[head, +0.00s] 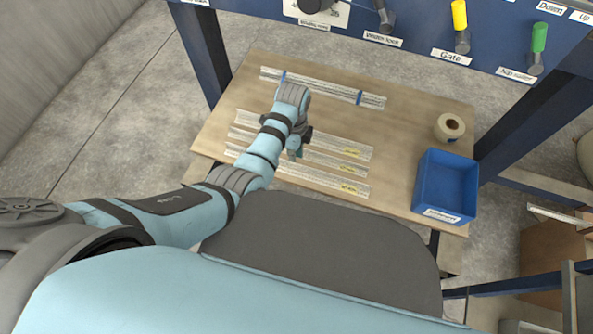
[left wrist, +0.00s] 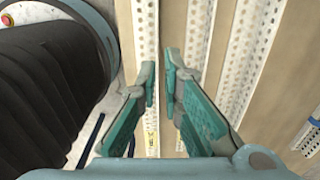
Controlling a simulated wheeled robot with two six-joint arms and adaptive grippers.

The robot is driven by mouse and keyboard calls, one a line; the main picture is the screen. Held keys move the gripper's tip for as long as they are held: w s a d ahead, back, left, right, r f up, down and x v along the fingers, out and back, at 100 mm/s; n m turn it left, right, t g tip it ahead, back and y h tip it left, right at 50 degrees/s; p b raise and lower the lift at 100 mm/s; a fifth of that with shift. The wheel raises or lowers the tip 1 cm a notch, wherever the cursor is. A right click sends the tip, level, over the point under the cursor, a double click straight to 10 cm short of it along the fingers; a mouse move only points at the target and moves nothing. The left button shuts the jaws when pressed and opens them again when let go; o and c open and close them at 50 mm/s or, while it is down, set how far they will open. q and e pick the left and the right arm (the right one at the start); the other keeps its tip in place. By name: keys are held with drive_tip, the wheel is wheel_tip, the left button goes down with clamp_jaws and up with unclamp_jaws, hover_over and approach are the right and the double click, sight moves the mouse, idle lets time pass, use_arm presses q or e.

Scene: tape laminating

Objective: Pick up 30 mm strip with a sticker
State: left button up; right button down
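Three pale perforated strips with small yellow stickers near their right ends lie side by side on the wooden table: a far one (head: 345,150), a middle one (head: 325,159) and a near one (head: 325,181). The sticker print is too small to read, so I cannot tell which is 30 mm. My left gripper (head: 294,153) is over these strips, its arm hiding parts of them. In the left wrist view the gripper (left wrist: 163,75) is open, its fingers apart with a perforated strip (left wrist: 145,28) running behind them; nothing is held. My right gripper is out of view.
Another long strip with blue bands (head: 325,88) lies farther back on the table (head: 415,110). A tape roll (head: 449,127) and a blue bin (head: 446,188) stand at the right. A blue machine panel with labelled knobs (head: 420,35) borders the back.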

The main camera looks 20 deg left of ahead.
sight(295, 169)
use_arm(q)
drive_tip(key=f+b, duration=0.3)
drive_tip(key=f, duration=0.2)
drive_tip(key=shift+s+f, duration=0.1)
drive_tip(key=shift+s, duration=0.1)
drive_tip(key=shift+c, duration=0.3)
clamp_jaws()
drive_tip(key=shift+r, duration=0.2)
